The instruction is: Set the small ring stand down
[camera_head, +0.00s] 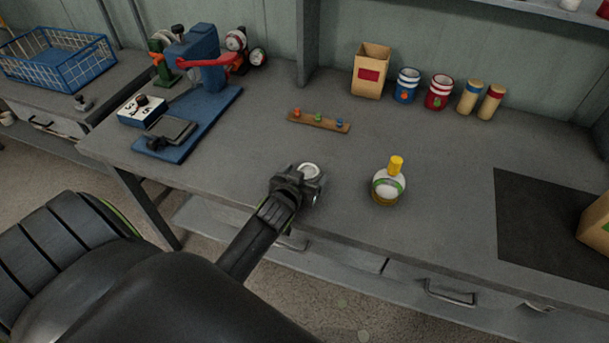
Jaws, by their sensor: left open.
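A small silvery ring (309,170), which looks like the small ring stand, is at the front middle of the grey workbench (225,165). My left gripper (303,183) is open at the ring, its dark fingers over the near side. The gripper hides the ring's lower part, so I cannot tell whether it touches the bench or the fingers. My right gripper is not in view.
A round white bottle (388,185) with a yellow cap stands to the right. A wooden strip (318,121) with coloured pegs lies behind. A blue press (200,75) stands at the left. A dark mat (540,225) lies at the right. The bench between bottle and mat is clear.

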